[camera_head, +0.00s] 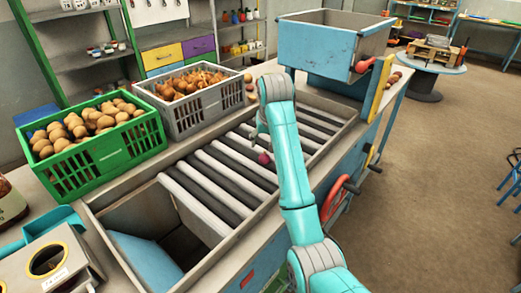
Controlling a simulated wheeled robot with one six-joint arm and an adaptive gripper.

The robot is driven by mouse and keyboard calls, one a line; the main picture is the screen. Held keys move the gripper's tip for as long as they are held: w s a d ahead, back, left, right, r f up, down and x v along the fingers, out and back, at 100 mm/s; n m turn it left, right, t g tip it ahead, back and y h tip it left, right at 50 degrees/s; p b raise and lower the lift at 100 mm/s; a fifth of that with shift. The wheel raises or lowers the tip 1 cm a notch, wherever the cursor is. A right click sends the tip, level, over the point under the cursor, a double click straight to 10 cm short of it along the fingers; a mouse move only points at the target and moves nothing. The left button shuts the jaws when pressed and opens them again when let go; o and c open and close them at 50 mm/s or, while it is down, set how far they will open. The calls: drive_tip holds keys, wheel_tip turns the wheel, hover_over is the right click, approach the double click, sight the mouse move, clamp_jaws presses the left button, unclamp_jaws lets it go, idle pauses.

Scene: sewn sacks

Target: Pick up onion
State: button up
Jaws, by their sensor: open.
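Several orange-brown onions (197,80) lie heaped in a grey slatted crate (208,113) at the back left of the roller table. A small dark red round thing (264,158) lies on the rollers at mid-picture; it looks like a red onion, but it is too small to be sure. My gripper (259,142) hangs over the rollers just above this round thing, to the right of the grey crate. It is open; its fingers are small, dark and partly hidden by my turquoise arm. I cannot tell whether they touch the round thing.
A green crate (92,157) of potatoes stands left of the grey crate. The roller bed (222,170) ends in an open bin at the front. A blue hopper (318,53) rises behind my arm. Small round items (249,87) sit right of the grey crate.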

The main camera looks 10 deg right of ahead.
sight(265, 156)
drive_tip(key=x, duration=0.5)
drive_tip(key=shift+f, duration=0.1)
drive_tip(key=shift+s+x, duration=0.2)
drive_tip(key=shift+x, duration=2.6)
drive_tip(key=shift+d, duration=0.15)
drive_tip(key=c, duration=1.1)
